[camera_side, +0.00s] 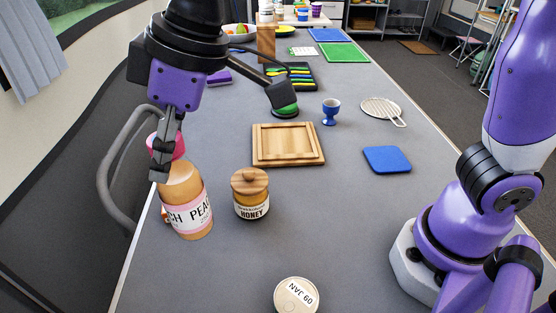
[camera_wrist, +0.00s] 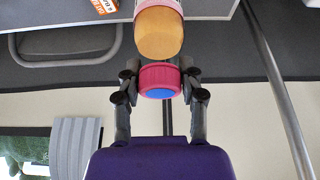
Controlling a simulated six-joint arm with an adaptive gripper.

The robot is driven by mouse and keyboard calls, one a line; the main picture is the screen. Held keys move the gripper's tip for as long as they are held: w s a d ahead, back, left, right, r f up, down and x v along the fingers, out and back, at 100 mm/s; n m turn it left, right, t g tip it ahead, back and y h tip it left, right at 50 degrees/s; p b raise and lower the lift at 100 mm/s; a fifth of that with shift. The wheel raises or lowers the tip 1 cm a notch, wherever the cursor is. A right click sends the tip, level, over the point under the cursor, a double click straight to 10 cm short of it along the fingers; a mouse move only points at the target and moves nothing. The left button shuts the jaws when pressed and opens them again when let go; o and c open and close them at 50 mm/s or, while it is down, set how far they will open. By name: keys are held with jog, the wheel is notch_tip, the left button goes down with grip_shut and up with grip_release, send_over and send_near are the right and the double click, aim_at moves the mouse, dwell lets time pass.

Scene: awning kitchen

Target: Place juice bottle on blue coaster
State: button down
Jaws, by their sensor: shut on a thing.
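The juice bottle (camera_side: 187,205) has peach-coloured contents, a pink-and-white label and a pink cap. It stands near the left table edge in the side view, leaning slightly in the picture; I cannot tell whether its base touches the table. My gripper (camera_side: 165,165) is above it, shut on its top end. In the wrist view my gripper (camera_wrist: 160,88) has a finger on each side of the pink cap (camera_wrist: 158,80) with its blue top, and the bottle's shoulder (camera_wrist: 159,35) lies beyond. The blue coaster (camera_side: 388,159) lies flat and empty at the right.
A honey jar (camera_side: 251,197) stands close right of the bottle. A strainer (camera_side: 382,110) is behind the coaster, a round tin (camera_side: 296,296) in front. The grey table between tin and coaster is clear.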

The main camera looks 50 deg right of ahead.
jog(key=w+d+r+m+t+h, duration=0.1)
jog(key=d+r+m+h, duration=0.15)
jog(key=d+m, duration=0.7)
jog(key=w+d+r+m+h, duration=0.2)
jog(key=d+r+m, duration=0.15)
jog(key=d, duration=1.15)
jog(key=s+d+f+m+g+h, duration=0.1)
jog(key=s+d+f+m, duration=0.1)
jog(key=s+d+m, duration=0.25)
jog(key=s+d+f+m+h, duration=0.2)
jog(key=s+d+f+m, duration=0.1)
jog(key=s+d, duration=0.25)
jog(key=s+d+f, duration=0.4)
jog(key=d+f, duration=0.6)
jog(key=shift+f, duration=0.25)
jog(key=shift+s+d+n+y, duration=0.1)
jog(key=shift+n+y, duration=0.15)
jog(key=shift+c, duration=2.1)
grip_release()
jog(key=shift+f, duration=0.1)
